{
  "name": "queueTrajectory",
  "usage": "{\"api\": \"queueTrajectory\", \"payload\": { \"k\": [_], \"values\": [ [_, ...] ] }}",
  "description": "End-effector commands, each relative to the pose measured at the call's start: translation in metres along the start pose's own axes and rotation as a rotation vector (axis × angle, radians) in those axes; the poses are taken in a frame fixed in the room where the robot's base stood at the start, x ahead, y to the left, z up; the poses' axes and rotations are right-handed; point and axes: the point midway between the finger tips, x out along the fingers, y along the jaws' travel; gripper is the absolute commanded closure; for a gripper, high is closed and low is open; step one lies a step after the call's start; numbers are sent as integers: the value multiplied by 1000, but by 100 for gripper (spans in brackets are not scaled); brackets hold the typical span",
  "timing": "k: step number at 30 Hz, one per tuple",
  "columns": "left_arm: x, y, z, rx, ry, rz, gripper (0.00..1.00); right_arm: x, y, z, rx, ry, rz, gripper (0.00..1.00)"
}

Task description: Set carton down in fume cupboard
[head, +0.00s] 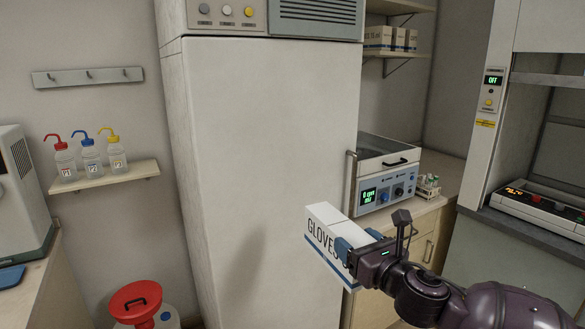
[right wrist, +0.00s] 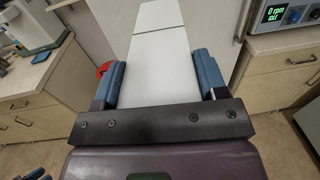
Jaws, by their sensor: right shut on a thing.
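A white carton (head: 332,225) marked "GLOVES" with a blue stripe is held in the air in front of the tall white cabinet. My right gripper (head: 347,252) is shut on it, with blue fingers on both sides of the carton. In the right wrist view the carton (right wrist: 158,60) lies between the two blue finger pads (right wrist: 160,82). The fume cupboard (head: 524,115) stands at the right edge of the head view with its sash raised. A device with a lit display sits on its dark worktop. My left gripper is not in the head view.
A tall white cabinet (head: 265,150) fills the middle. A centrifuge-like device (head: 385,180) and a small tube rack (head: 428,186) stand on the bench between cabinet and cupboard. A hotplate-like device (head: 540,208) takes up room in the cupboard.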

Motion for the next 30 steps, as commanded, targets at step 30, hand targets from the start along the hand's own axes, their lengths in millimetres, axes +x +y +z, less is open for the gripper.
{"api": "queueTrajectory", "payload": {
  "k": [30],
  "values": [
    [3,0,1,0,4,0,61,-136,-18,-117,2,-2,-432,68]
  ]
}}
